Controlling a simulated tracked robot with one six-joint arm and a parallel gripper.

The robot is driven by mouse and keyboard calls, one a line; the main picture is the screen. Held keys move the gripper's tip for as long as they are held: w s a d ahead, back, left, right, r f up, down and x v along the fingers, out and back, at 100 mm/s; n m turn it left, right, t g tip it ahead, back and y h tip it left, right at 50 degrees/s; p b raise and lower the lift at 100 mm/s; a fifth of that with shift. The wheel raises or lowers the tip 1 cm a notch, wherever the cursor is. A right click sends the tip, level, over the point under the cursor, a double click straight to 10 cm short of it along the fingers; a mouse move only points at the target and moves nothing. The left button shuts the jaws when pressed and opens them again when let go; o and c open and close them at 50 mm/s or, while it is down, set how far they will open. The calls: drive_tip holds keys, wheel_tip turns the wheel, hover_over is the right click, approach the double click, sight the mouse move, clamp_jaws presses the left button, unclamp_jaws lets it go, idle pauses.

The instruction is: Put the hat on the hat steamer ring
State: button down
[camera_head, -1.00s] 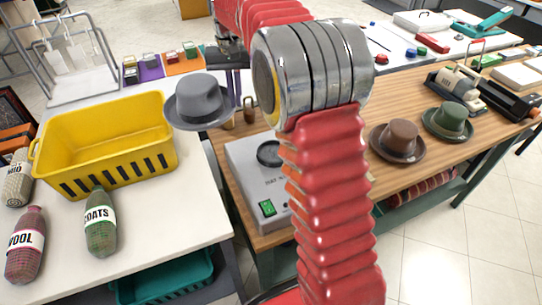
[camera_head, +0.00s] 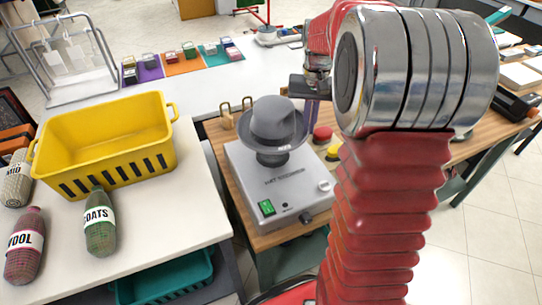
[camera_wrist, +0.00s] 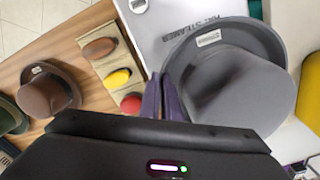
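A grey felt hat (camera_head: 275,122) is upright over the dark ring (camera_head: 272,158) of the hat steamer (camera_head: 250,185), a grey box with a green switch. The ring's lower part shows under the brim; I cannot tell whether hat and ring touch. My gripper (camera_head: 311,108) is at the hat's right side. In the wrist view the purple fingers (camera_wrist: 165,98) are close together at the brim of the grey hat (camera_wrist: 240,95) and appear shut on it. The steamer's lettered top (camera_wrist: 175,35) lies behind the hat there.
Round red and yellow pads (camera_wrist: 118,78) lie beside the steamer. A brown hat (camera_wrist: 48,92) and a green hat (camera_wrist: 8,115) sit farther along the wooden table.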

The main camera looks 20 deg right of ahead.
hover_over(305, 157)
drive_tip(key=shift+f, duration=3.1)
drive_tip(key=shift+f, duration=1.85)
drive_tip(key=shift+f, duration=0.1)
drive_tip(key=c, duration=2)
unclamp_jaws()
